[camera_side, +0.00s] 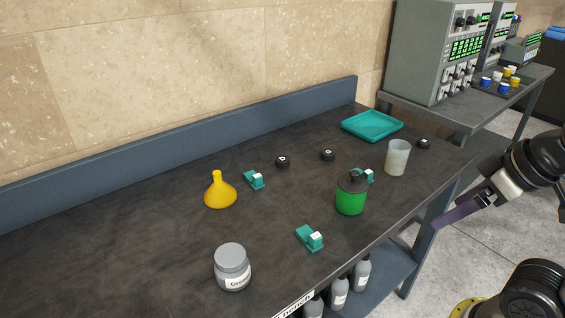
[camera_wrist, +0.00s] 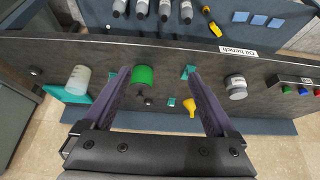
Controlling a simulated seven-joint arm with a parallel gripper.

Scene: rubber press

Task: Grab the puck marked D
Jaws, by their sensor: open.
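Three small black pucks with pale top marks lie on the dark bench in the side view: one left of centre (camera_side: 283,161), one in the middle (camera_side: 327,155) and one at the far right (camera_side: 424,143). The marks are too small to read, so I cannot tell which is D. In the wrist view a puck (camera_wrist: 148,101) shows between the fingers below the green jar, and another (camera_wrist: 35,71) at the far left. My gripper (camera_side: 440,220) is open and empty, off the bench's right front edge. Its purple fingers also show apart in the wrist view (camera_wrist: 158,72).
A green jar with dark lid (camera_side: 351,196), translucent cup (camera_side: 397,158), yellow funnel (camera_side: 220,192) and grey-lidded jar (camera_side: 232,268) stand on the bench. Several teal-and-white pieces (camera_side: 310,238) lie about. A teal tray (camera_side: 372,125) is at the back right.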

